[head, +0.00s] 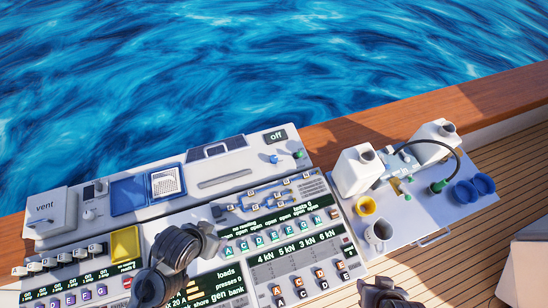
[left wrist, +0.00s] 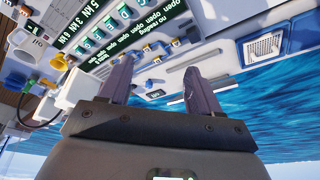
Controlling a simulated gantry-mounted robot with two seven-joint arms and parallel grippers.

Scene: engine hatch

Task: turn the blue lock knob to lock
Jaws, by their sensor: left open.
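The small blue knob (head: 273,158) stands on the white back panel, below the "off" display (head: 278,136). A green knob (head: 298,154) sits to its right. My left gripper (head: 217,213) is over the middle of the console, in front of and left of the blue knob, apart from it. In the left wrist view its two fingers (left wrist: 158,78) are spread with nothing held between them. The "off" display (left wrist: 154,94) shows small between them; the knob's setting is too small to read. My right gripper (head: 384,293) is at the bottom edge, its jaws unclear.
A blue lid (head: 128,195) and a vented panel (head: 167,182) lie left of a long grey handle (head: 224,178). Rows of lettered buttons fill the front console. At right, a tray (head: 408,233) holds white jugs, a mug (head: 379,234) and cups. Water lies beyond the wooden rail.

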